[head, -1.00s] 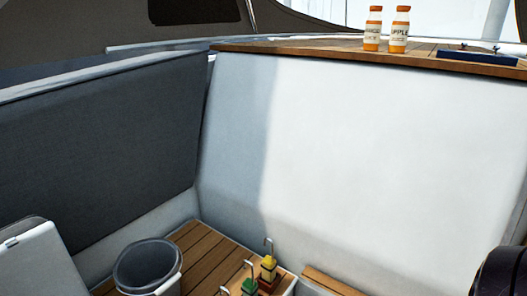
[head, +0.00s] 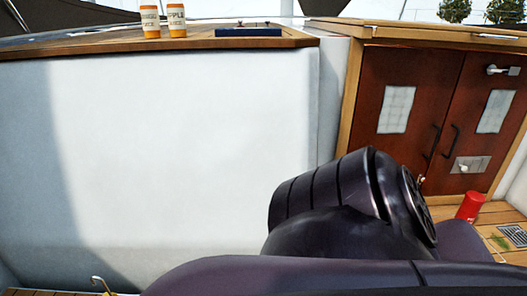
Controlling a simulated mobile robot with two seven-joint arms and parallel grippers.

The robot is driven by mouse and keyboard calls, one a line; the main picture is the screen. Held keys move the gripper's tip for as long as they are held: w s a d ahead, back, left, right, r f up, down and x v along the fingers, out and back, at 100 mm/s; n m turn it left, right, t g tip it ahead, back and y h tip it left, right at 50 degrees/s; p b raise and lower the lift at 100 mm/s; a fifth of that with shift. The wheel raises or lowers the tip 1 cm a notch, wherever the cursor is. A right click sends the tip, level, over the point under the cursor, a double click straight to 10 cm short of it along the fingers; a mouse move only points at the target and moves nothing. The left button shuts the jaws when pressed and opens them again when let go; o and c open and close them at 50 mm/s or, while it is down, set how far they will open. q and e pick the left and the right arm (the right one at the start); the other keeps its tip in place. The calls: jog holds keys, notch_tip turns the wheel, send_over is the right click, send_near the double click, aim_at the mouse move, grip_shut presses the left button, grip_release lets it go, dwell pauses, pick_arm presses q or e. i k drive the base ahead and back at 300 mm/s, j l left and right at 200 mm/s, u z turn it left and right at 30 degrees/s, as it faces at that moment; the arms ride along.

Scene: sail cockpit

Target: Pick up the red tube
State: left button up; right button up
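A red tube (head: 470,207) stands on the wooden floor at the right of the head view, in front of the brown doors. It looks a little tilted in the picture. My dark arm crosses the lower middle and right of the view, and its links lie just left of the tube and below it. Neither gripper shows in this view, so I cannot see what they hold.
Brown double doors (head: 432,115) stand behind the tube. A floor grate (head: 513,236) lies to its right. A metal hook (head: 101,282) shows at the bottom left.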

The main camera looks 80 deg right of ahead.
aim_at(473, 201)
jog(key=k+l+z, duration=0.1)
jog(key=l+z, duration=0.55)
jog(key=z, duration=3.45)
jog(key=u, duration=0.45)
jog(key=l+u, duration=0.15)
jog(key=u, duration=0.3)
jog(key=i+u, duration=0.1)
jog(key=u, duration=0.3)
jog(key=l+u, duration=0.15)
jog(key=u, duration=0.75)
jog(key=k+l+u, duration=0.1)
jog(key=l+u, duration=0.3)
jog(key=l+z, duration=0.1)
jog(key=z, duration=0.3)
jog(key=l+z, duration=0.1)
jog(key=z, duration=0.25)
jog(key=k+l+z, duration=0.1)
jog(key=z, duration=0.3)
